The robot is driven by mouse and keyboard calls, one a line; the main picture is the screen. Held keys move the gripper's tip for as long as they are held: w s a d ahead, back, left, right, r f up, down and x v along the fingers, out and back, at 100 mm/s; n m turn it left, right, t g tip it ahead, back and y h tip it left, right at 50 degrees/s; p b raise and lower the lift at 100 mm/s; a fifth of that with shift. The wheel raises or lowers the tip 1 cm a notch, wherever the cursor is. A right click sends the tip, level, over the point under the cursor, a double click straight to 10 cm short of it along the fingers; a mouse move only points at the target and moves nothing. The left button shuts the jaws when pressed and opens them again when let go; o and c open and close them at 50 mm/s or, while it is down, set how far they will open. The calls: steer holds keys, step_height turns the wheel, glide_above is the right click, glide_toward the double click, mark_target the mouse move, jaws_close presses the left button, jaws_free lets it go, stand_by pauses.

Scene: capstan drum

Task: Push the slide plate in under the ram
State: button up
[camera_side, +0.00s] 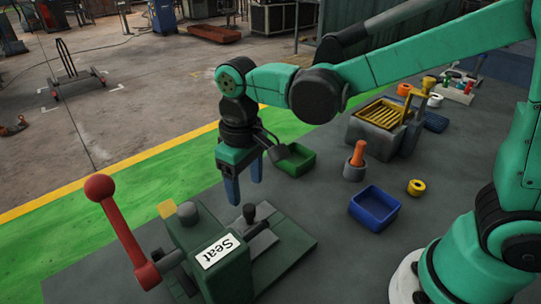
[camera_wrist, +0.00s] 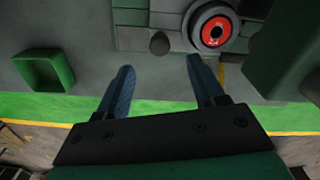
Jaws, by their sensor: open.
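The slide plate (camera_side: 262,243) appears as a grey piece on the base to the right of the body. A dark knob (camera_side: 249,212) stands at it, and also shows in the wrist view (camera_wrist: 160,43). There, a grey ring with a red, black-centred disc (camera_wrist: 215,28) lies right of the knob. The ram cannot be made out clearly. My gripper (camera_side: 245,192) points down, open and empty, above and apart from the knob; its fingers show in the wrist view (camera_wrist: 160,64).
A green tray (camera_side: 294,160) and a blue tray (camera_side: 375,208) stand to the right. The press's green body (camera_wrist: 285,50) rises beside my fingers.

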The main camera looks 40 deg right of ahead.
mark_target(249, 207)
steer(key=shift+r, duration=0.25)
steer(key=shift+s+d+f+n+t+y, duration=0.15)
steer(key=shift+f+n+t+y, duration=0.65)
steer(key=shift+f+n, duration=0.65)
steer(key=shift+s+d+f+n+t+y, duration=0.15)
steer(key=shift+f+n+t+y, duration=0.65)
steer(key=shift+f+n, duration=0.65)
steer(key=shift+a+r, duration=0.1)
steer(key=shift+r, duration=0.05)
jaws_close()
